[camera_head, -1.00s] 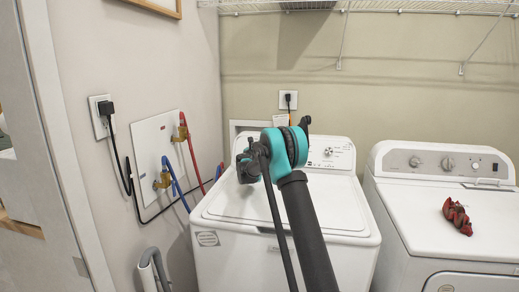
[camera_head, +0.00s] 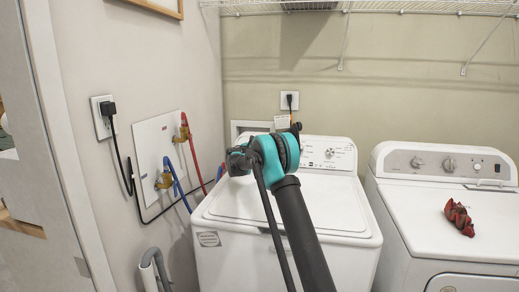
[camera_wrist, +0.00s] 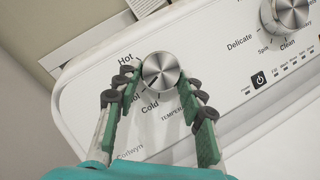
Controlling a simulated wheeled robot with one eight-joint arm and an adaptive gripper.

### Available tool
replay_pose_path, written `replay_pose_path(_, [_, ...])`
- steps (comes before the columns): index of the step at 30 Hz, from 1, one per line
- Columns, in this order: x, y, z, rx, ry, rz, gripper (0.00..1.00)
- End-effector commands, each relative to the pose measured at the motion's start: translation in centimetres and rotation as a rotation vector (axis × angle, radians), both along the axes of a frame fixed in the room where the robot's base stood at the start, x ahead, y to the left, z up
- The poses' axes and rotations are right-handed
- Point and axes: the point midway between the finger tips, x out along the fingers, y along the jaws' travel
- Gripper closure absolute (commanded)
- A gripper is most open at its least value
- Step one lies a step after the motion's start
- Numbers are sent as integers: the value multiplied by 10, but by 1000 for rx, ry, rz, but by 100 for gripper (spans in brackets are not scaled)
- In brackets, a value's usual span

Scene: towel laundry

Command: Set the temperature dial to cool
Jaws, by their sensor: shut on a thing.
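The temperature dial (camera_wrist: 161,70) is a round silver knob on the white washer's control panel in the wrist view. "Hot" is printed at its upper left, "Cold" at its lower left, and part of "TEMPERATURE" below it. The fingers of my gripper (camera_wrist: 163,82) are closed around the dial, one on its left and one on its right. I cannot make out which setting the dial points to. In the head view my arm covers the left part of the panel of the washer (camera_head: 320,207), hiding the dial.
Another silver knob (camera_wrist: 290,14) and a power button (camera_wrist: 260,80) are to the dial's right. In the head view, a dryer (camera_head: 400,205) with a dark red cloth (camera_head: 459,217) on top stands right of the washer. Hoses (camera_head: 178,182) run along the left wall.

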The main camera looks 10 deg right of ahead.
Motion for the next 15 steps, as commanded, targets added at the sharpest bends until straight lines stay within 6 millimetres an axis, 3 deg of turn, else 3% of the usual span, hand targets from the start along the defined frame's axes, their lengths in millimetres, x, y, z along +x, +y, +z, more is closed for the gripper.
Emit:
replay_pose_path(10, [0,0,0,2,-1,-1,89])
replay_pose_path(11, [0,0,0,2,-1,-1,57])
replay_pose_path(15, [0,0,0,1,0,-1,40])
